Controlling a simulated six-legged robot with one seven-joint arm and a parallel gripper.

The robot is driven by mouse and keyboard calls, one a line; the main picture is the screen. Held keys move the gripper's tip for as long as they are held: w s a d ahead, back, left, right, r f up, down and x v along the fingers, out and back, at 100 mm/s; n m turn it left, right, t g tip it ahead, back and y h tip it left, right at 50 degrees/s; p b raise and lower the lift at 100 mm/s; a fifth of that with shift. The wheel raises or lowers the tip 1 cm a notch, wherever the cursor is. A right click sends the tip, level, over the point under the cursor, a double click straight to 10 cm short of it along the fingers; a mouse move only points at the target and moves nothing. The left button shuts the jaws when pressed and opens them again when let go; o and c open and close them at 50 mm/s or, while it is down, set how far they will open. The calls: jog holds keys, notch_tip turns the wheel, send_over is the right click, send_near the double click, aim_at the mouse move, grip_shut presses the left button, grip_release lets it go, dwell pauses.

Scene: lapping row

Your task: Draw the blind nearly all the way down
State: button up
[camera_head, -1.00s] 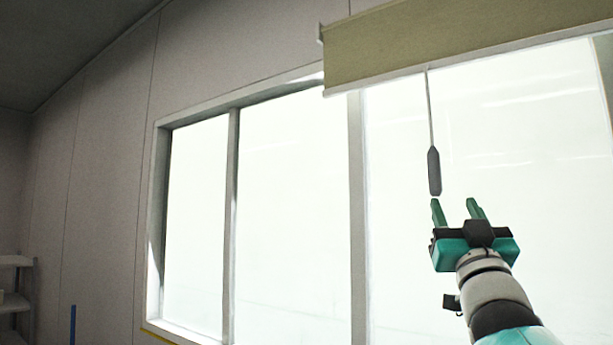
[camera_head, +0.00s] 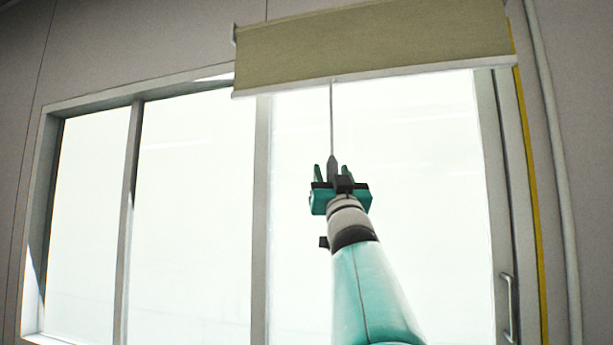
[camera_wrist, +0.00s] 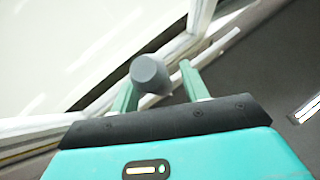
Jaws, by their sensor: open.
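The blind (camera_head: 370,45) is a beige-green roller blind with a pale bottom bar, drawn only a little way down over the top of the right window pane. A thin cord (camera_head: 331,120) hangs from its bottom bar and ends in a dark grey pull handle (camera_head: 332,168). My gripper (camera_head: 333,172) is open, its green fingers pointing up on either side of the handle in the head view. In the wrist view the handle's round grey end (camera_wrist: 149,72) shows between the two fingers, closer to the left one. Its lower end is partly hidden by my gripper in the head view.
A wide bright window (camera_head: 190,210) with upright frame bars fills the wall. A door-like handle (camera_head: 508,305) is on the right frame. A yellow strip and a pale pipe (camera_head: 556,160) run up the wall at the right.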

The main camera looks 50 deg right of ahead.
grip_shut()
jog(key=shift+f, duration=0.15)
